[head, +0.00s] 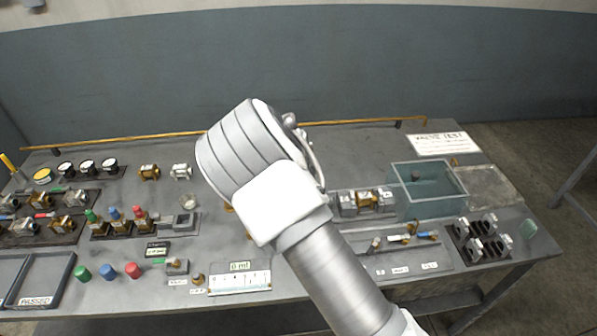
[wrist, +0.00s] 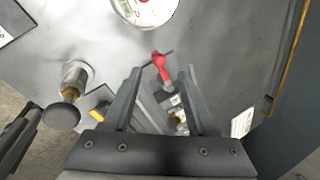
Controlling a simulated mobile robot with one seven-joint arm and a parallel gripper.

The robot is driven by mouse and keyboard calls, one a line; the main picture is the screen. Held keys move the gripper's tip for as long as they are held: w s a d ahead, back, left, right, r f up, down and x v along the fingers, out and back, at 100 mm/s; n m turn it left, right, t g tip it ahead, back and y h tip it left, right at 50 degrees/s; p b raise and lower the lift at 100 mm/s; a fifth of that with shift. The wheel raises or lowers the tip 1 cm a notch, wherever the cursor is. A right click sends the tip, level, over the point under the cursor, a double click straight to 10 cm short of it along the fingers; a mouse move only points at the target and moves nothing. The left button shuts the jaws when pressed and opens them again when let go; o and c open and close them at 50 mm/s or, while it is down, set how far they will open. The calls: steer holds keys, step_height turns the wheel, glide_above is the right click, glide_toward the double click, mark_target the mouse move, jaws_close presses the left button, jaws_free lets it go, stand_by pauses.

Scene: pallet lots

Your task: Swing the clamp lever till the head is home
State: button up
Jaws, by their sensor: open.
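My gripper (wrist: 163,80) is open, with one finger on each side of the red piece and no clear contact. In the head view my arm hides the gripper and the bench under it, so the clamp head's position cannot be told.
A white dial (wrist: 146,10) and a brass-necked knob (wrist: 72,85) are near the gripper. On the bench are a clear tank (head: 430,190), a block row (head: 366,202), a scale plate (head: 240,282), coloured caps (head: 107,271) and a PASSED tray (head: 38,282).

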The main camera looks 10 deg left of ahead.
steer(key=v, duration=1.1)
steer(key=shift+r+b, duration=0.3)
steer(key=shift+d, duration=0.1)
steer(key=s+d+r+n+g+y, duration=0.1)
steer(key=s+d+r+n+y, duration=0.1)
steer(key=s+d+r+n, duration=0.5)
steer(key=s+d+r+n+y, duration=0.15)
steer(key=s+d+r, duration=0.35)
steer(key=d, duration=0.5)
steer(key=s+d+r+n+t+h, duration=0.1)
steer(key=s+d+r+n, duration=0.1)
steer(key=s+d+n, duration=0.3)
steer(key=s+d+r+n+t+h+b, duration=0.1)
steer(key=s+d+n, duration=0.4)
steer(key=s, duration=0.5)
step_height(320, 180, up, 2)
steer(key=shift+s+d+r+n+t+h+b, duration=0.15)
steer(key=shift+d+n+t+h+b, duration=0.15)
steer(key=shift+n+h, duration=0.2)
